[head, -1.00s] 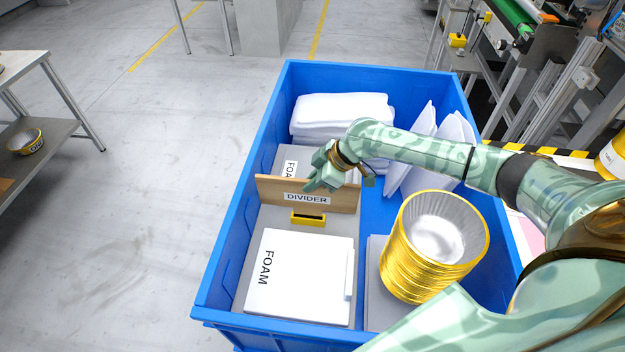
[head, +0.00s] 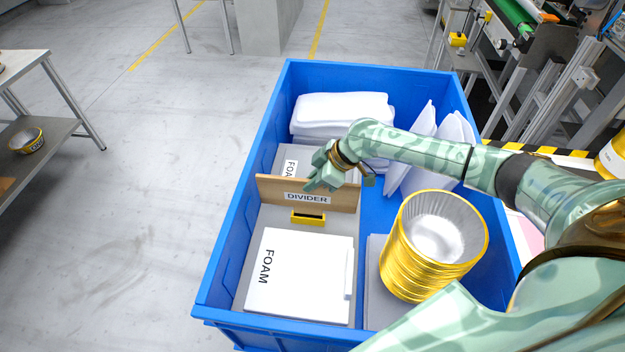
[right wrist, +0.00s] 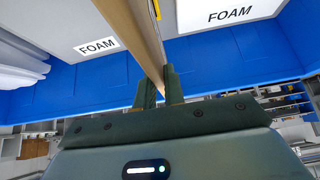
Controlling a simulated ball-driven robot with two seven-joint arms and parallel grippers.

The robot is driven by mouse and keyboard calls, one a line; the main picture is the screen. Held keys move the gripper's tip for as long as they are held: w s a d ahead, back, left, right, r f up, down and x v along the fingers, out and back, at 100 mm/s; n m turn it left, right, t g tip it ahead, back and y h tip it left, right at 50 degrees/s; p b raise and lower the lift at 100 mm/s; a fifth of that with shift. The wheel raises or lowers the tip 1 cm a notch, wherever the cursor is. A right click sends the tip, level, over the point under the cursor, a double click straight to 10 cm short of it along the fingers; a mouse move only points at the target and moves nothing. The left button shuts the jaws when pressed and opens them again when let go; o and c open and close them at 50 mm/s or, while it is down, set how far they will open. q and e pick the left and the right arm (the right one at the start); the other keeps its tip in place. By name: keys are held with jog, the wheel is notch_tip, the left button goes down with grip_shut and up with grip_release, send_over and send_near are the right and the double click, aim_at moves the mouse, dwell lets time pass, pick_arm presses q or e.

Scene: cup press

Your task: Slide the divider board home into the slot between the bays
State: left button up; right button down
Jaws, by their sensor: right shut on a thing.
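The tan divider board (head: 340,203), with a white DIVIDER label, stands on edge across the left side of the blue crate, between two bays marked FOAM. My right gripper (head: 318,183) is at its top edge, right of the board's middle, and is shut on it. In the right wrist view the board (right wrist: 135,25) runs down between the two fingers (right wrist: 157,88). A yellow slotted piece (head: 308,218) sits just in front of the board. The board's lower edge and the slot between the bays are hidden, so I cannot tell how deep it sits. My left gripper is out of view.
The blue crate (head: 232,240) surrounds the bays. A white foam block (head: 310,270) lies in the front bay. White folded packs (head: 340,112) lie at the back. A stack of gold-rimmed cups (head: 425,260) stands at the right, under my right arm.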

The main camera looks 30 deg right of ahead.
jog(key=shift+r, duration=0.1)
jog(key=b, duration=0.2)
send_over(313, 207)
jog(key=shift+w+d+f, duration=0.1)
jog(key=shift+w+f, duration=0.05)
jog(key=shift+f, duration=0.95)
jog(key=shift+w+f, duration=0.15)
jog(key=shift+f, duration=0.9)
jog(key=c, duration=1.4)
grip_release()
jog(key=shift+d+r, duration=0.1)
jog(key=shift+r, duration=0.05)
jog(key=p+v, duration=0.4)
jog(key=v, duration=1.2)
jog(key=shift+s, duration=0.1)
